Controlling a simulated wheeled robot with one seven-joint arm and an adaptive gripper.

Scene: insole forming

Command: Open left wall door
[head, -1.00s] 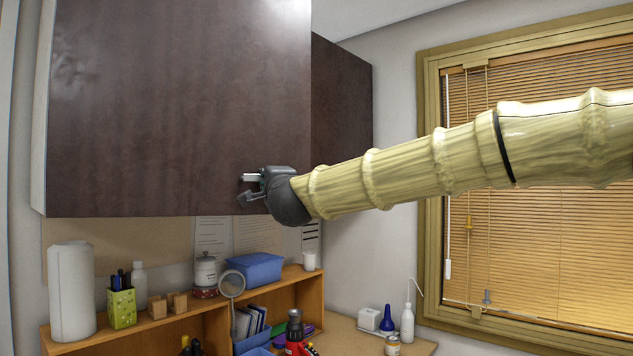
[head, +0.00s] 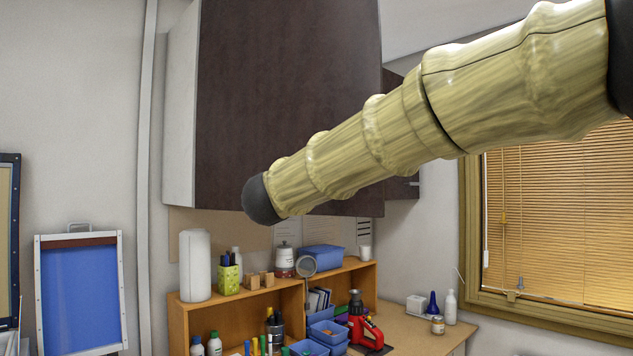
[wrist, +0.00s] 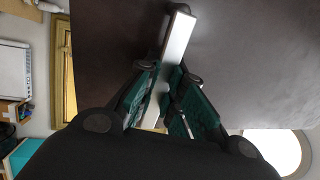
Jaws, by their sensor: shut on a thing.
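The left wall door (head: 290,90) is the dark brown front of a wall cabinet with a pale side. In the wrist view the dark door panel (wrist: 245,60) fills the upper right. A straight metal handle (wrist: 178,38) stands out from it. My gripper (wrist: 170,95) has its green-padded fingers closed around this handle. In the head view my dark wrist end covers the lower door front, and the fingers and handle are hidden behind it. I cannot tell from the frames whether the door stands ajar.
Below the cabinet, a wooden shelf (head: 190,312) holds a white roll (head: 195,265), a blue bin (head: 321,258) and small items. A red tool (head: 365,330) stands on the desk. A blue framed board (head: 80,295) is at left, a window with blinds (head: 555,220) at right.

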